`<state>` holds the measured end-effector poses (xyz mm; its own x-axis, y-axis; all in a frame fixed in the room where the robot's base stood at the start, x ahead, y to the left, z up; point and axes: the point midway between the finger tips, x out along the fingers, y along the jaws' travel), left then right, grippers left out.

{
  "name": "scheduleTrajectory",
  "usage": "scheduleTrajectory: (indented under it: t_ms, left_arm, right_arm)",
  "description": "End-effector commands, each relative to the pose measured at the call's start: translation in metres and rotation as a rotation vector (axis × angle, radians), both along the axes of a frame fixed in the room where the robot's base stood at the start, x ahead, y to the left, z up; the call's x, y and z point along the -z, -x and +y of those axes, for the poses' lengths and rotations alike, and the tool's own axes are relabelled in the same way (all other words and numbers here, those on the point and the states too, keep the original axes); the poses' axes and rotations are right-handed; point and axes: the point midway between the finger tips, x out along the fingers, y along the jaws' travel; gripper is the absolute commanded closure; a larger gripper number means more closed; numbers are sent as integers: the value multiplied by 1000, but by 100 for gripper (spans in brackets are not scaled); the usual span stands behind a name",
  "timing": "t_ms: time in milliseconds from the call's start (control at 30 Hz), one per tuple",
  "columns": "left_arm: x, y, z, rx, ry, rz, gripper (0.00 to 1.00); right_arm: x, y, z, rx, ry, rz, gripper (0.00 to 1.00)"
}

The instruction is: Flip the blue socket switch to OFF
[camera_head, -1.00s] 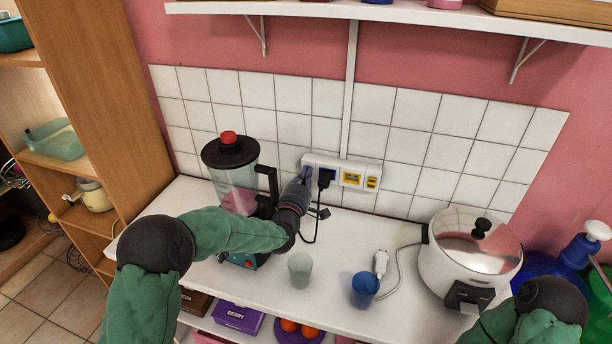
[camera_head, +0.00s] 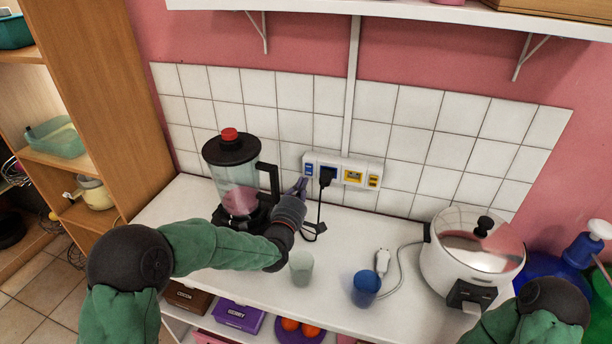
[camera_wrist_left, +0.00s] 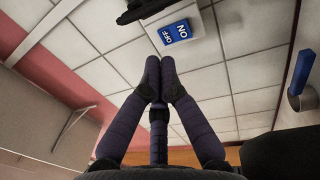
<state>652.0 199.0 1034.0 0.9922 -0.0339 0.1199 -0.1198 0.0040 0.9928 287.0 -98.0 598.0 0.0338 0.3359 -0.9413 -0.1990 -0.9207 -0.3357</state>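The blue socket switch (camera_head: 309,170) is at the left end of the white socket panel (camera_head: 340,160) on the tiled wall. In the left wrist view the blue switch (camera_wrist_left: 176,32) shows its ON and OFF marks; I cannot tell which side is pressed in. My left gripper (camera_head: 302,184) is just below the switch, in front of the wall. In the wrist view its fingertips (camera_wrist_left: 161,82) are together with nothing between them, and they look apart from the switch. My right gripper is out of view; only part of the right arm shows.
A black plug (camera_head: 326,177) with a hanging cord sits just right of the switch. A blender (camera_head: 236,180) stands left of my gripper. A pale green cup (camera_head: 301,268), a blue cup (camera_head: 365,289) and a rice cooker (camera_head: 465,260) stand on the white counter.

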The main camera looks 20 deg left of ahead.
Motion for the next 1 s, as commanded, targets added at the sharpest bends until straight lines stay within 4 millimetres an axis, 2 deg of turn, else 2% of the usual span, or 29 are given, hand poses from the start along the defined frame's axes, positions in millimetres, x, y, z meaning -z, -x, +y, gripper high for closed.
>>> scheduleTrajectory:
  t_ms: [200,400,1000]
  left_arm:
    - [4,38,1,-1,0,0,100]
    - [7,56,2,0,0,0,100]
    - [8,60,2,0,0,0,100]
  right_arm:
    - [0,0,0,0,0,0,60]
    - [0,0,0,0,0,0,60]
    - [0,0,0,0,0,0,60]
